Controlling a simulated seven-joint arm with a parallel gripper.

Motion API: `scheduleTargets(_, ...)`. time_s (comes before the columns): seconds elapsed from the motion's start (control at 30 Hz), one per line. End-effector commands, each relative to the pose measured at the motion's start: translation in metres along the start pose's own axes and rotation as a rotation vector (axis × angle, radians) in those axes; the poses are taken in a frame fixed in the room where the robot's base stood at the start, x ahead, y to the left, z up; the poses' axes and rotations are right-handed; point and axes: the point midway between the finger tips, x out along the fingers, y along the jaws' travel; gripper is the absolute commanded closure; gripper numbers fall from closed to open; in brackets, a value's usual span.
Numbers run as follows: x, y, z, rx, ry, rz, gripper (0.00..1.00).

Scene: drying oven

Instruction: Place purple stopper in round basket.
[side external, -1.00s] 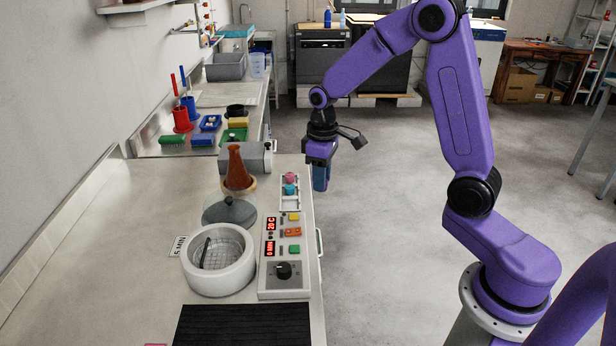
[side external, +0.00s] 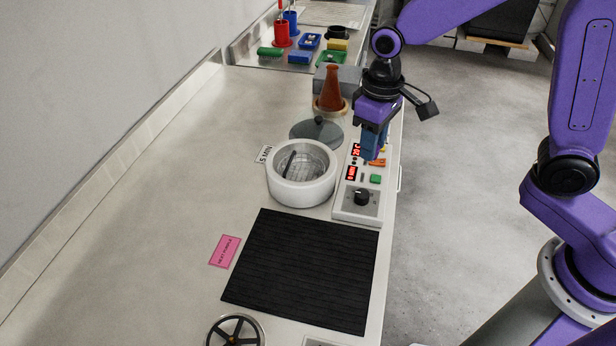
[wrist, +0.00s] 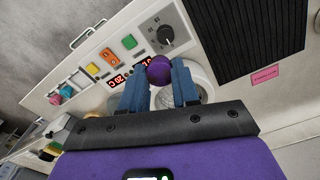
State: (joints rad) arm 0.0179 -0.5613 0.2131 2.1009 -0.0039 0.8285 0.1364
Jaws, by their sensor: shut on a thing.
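The purple stopper (wrist: 159,70) shows as a round purple ball between the blue fingertips in the wrist view. My gripper (wrist: 158,88) is shut on it. In the side view my gripper (side external: 371,146) hangs pointing down over the control panel, to the right of the white round pot (side external: 287,192). The stopper cannot be made out clearly there. The round wire basket (side external: 306,172) sits inside the open pot, with a dark handle (side external: 290,163) standing up at its left. In the wrist view the pot (wrist: 204,76) is partly hidden behind my fingers.
The grey lid (side external: 304,129) lies behind the pot. The control panel (side external: 345,208) stands to its right, with a knob (side external: 362,197). A brown cone-shaped vessel (side external: 331,90) stands farther back. A black mat (side external: 305,270) lies in front, with a pink label (side external: 225,251).

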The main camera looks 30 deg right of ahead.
Motion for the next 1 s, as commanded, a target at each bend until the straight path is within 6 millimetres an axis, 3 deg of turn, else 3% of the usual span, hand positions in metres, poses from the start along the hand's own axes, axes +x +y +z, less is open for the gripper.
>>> scheduleTargets(0.1,-0.001,-0.015,-0.002,-0.003,0.000,0.000,1.00)
scheduleTargets(0.23,0.005,-0.018,-0.013,0.000,-0.001,0.001,1.00)
scheduleTargets(0.67,0.039,-0.018,-0.088,0.000,0.000,0.000,1.00)
scheduleTargets(1.0,0.083,-0.017,-0.127,0.000,0.000,0.000,1.00)
